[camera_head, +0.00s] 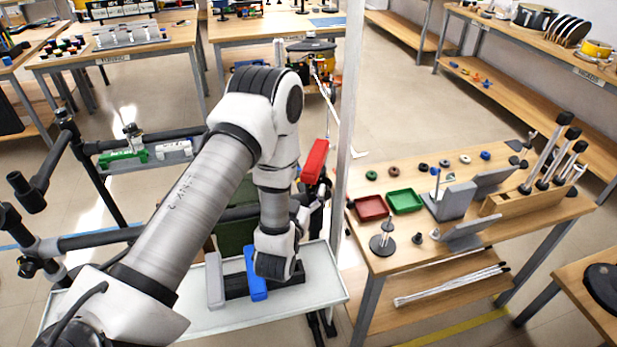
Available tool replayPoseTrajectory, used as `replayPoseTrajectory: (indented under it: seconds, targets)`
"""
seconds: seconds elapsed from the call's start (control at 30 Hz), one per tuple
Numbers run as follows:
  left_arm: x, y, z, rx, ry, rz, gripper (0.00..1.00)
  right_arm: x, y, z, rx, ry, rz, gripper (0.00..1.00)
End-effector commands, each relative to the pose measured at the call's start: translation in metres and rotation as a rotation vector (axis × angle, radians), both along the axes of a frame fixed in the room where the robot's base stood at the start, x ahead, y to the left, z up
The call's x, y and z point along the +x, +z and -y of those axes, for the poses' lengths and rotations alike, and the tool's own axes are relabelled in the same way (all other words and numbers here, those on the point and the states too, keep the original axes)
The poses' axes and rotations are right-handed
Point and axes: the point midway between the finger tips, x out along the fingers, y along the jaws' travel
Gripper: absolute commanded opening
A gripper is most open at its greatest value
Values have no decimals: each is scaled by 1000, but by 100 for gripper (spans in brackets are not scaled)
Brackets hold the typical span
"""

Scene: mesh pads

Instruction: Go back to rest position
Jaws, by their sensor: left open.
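My left arm reaches in from the lower left, bends at the elbow and comes down to its wrist over a pale tray (325,290). My right gripper is out of view.
A wooden table (420,262) at right holds a red tray (371,208), a green tray (405,201), grey blocks and a rack of rods (535,195). A pale upright post (346,120) stands close right of my arm. A black tube frame (90,240) stands at left.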

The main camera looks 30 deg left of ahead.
Motion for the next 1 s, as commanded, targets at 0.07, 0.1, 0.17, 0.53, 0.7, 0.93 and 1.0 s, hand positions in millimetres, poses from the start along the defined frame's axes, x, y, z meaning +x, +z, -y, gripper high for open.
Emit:
replayPoseTrajectory:
  seconds: [0.07, 0.1, 0.17, 0.53, 0.7, 0.93, 1.0]
  targets:
    - [-8, 0, 3, 0, 0, -1, 75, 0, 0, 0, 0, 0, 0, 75]
    - [-10, 0, 3, 0, 0, 0, 75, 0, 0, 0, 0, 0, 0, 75]
    - [-11, 1, 4, 0, 1, 2, 75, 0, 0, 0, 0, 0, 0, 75]
    - [-50, -96, 48, -40, -116, -301, 75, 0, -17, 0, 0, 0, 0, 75]
    - [-148, -202, 90, -165, -216, -884, 75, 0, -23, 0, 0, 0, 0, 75]
    - [-280, -238, 112, -287, -248, -1480, 75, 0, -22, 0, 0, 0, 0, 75]
    - [-292, -239, 113, -299, -245, -1539, 75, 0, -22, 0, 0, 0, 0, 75]
